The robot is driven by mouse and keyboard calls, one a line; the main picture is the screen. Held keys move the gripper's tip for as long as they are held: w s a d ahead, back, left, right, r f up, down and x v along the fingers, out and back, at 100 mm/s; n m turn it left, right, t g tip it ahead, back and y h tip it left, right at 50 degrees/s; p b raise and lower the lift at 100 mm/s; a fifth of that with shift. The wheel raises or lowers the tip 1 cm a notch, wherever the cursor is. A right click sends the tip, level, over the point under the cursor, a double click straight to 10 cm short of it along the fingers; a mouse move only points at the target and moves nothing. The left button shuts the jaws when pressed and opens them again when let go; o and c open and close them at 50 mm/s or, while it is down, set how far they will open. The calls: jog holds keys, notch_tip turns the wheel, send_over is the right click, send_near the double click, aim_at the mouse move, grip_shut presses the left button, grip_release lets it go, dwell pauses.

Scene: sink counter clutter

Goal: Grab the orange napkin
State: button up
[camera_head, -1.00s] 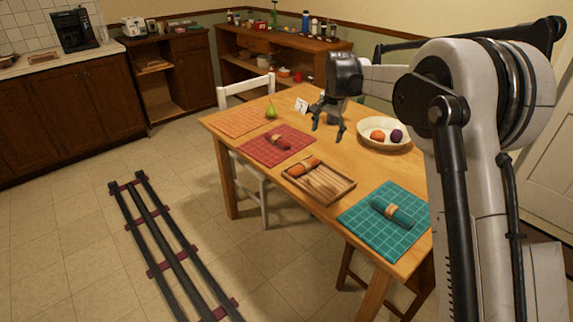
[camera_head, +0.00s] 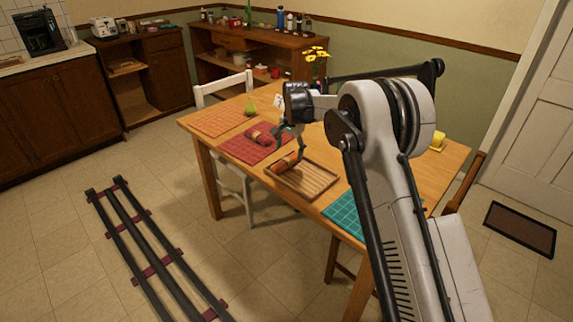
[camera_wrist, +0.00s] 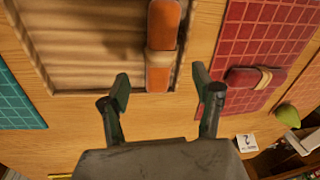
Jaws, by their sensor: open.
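The orange napkin (camera_head: 281,165) is a roll with a pale band, lying at the left end of a wooden tray (camera_head: 318,181) on the table. My gripper (camera_head: 290,146) is above the napkin's end of the tray, fingers pointing down. In the wrist view my gripper (camera_wrist: 162,88) is open and empty, its fingertips either side of the napkin's line. Whether they have reached its height is hard to tell.
A dark red napkin (camera_head: 258,136) lies on a red mat (camera_head: 240,151) just left of the tray. A teal mat (camera_head: 343,214) lies to the right. A green pear (camera_head: 250,106) and a small number card (camera_wrist: 246,142) stand nearby. My arm hides the table's right part.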

aim_at(287, 160)
jog(key=shift+w+a+f, duration=0.1)
jog(key=shift+a+f, duration=0.15)
jog(key=shift+f, duration=1.05)
jog(key=shift+a+f, duration=0.2)
jog(key=shift+f, duration=1.1)
jog(key=c, duration=1.3)
jog(key=shift+r, duration=0.1)
